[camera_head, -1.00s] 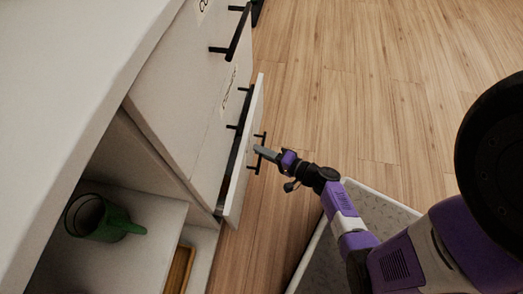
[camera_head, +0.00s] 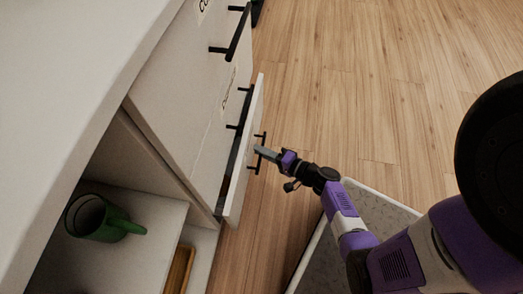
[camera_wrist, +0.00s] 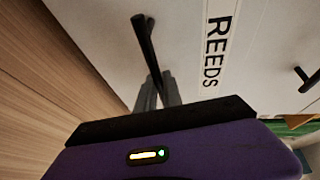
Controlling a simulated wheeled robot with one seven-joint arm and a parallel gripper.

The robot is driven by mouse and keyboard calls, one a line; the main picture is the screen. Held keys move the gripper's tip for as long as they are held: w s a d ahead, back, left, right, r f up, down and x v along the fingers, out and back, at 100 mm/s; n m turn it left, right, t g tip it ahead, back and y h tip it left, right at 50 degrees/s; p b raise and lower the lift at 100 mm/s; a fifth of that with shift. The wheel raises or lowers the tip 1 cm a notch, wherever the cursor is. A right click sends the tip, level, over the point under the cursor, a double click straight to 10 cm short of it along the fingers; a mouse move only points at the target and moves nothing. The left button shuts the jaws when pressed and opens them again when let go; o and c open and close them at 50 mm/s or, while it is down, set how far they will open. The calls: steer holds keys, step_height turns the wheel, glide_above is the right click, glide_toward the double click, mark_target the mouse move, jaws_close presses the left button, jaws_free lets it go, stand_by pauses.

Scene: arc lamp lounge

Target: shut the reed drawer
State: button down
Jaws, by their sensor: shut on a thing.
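The reed drawer (camera_head: 245,155) is a white front standing a little out from the white cabinet in the head view. In the wrist view its front (camera_wrist: 180,35) carries a label (camera_wrist: 217,50) reading "REEDS". Its black bar handle (camera_head: 258,158) also shows in the wrist view (camera_wrist: 147,45). My gripper (camera_head: 264,152) is at this handle, and in the wrist view its grey fingers (camera_wrist: 157,92) are closed around the bar. The drawer's inside is mostly hidden behind its front.
Other black handles (camera_head: 233,35) stick out from the cabinet fronts above. A green mug (camera_head: 100,218) sits on an open shelf, with a wooden tray (camera_head: 179,270) below. A pale speckled panel (camera_head: 318,255) stands under my arm. Wooden floor (camera_head: 340,70) lies open to the right.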

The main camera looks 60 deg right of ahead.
steer(key=shift+w+a, duration=0.25)
steer(key=shift+w, duration=0.45)
steer(key=shift+w+a, duration=0.3)
steer(key=shift+w, duration=0.4)
steer(key=shift+w+a, duration=0.25)
steer(key=shift+w, duration=0.45)
steer(key=c, duration=1.8)
jaws_free()
steer(key=shift+o, duration=0.2)
steer(key=shift+r, duration=0.1)
steer(key=p, duration=0.3)
glide_toward(250, 150)
steer(key=w+f, duration=0.2)
steer(key=shift+w+d, duration=0.35)
steer(key=shift+d, duration=0.05)
steer(key=shift+b, duration=0.3)
